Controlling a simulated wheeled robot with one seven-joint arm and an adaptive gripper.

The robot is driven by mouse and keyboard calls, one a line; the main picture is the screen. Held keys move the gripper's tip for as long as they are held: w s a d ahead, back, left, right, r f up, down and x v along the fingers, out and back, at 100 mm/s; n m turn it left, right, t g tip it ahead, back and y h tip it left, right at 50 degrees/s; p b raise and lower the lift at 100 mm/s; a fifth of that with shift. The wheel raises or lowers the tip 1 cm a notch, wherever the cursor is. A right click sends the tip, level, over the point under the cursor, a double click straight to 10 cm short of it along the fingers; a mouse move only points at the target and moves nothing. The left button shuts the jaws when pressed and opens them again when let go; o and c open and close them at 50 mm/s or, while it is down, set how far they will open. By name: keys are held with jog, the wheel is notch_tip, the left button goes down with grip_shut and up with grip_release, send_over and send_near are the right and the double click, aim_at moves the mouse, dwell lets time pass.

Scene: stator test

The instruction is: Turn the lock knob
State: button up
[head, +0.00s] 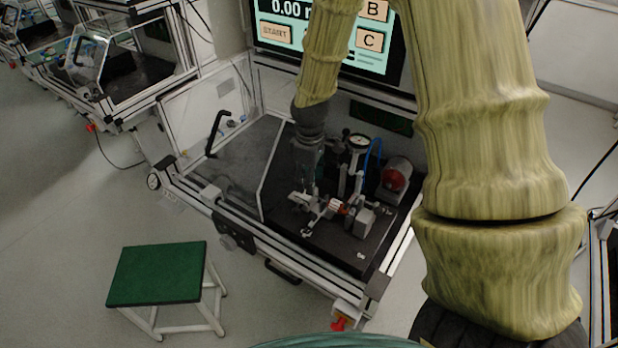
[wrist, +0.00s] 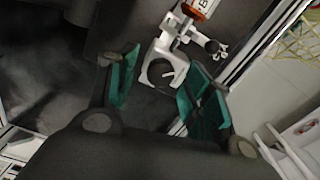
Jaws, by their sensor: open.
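My gripper (wrist: 162,75) is open, its two teal-padded fingers apart in the wrist view. A pale metal fixture (wrist: 176,45) extends between and beyond the fingers. Its near end carries a round dark part (wrist: 160,72) with a light mark, lying between the fingertips in the picture; I cannot tell whether they touch it. A smaller dark knob (wrist: 217,47) sticks out on the fixture's right side. I cannot tell for sure which is the lock knob. In the head view my gripper (head: 304,185) points down at the bench fixture (head: 334,206), partly hiding it.
On the black bench plate (head: 345,247) stand a dial gauge (head: 359,142) and a red cylindrical unit (head: 397,174). A clear hinged cover (head: 240,180) is at the left. A screen (head: 325,25) is behind. A green-topped stool (head: 157,273) stands in front.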

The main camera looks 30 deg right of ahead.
jog(key=shift+f, duration=0.25)
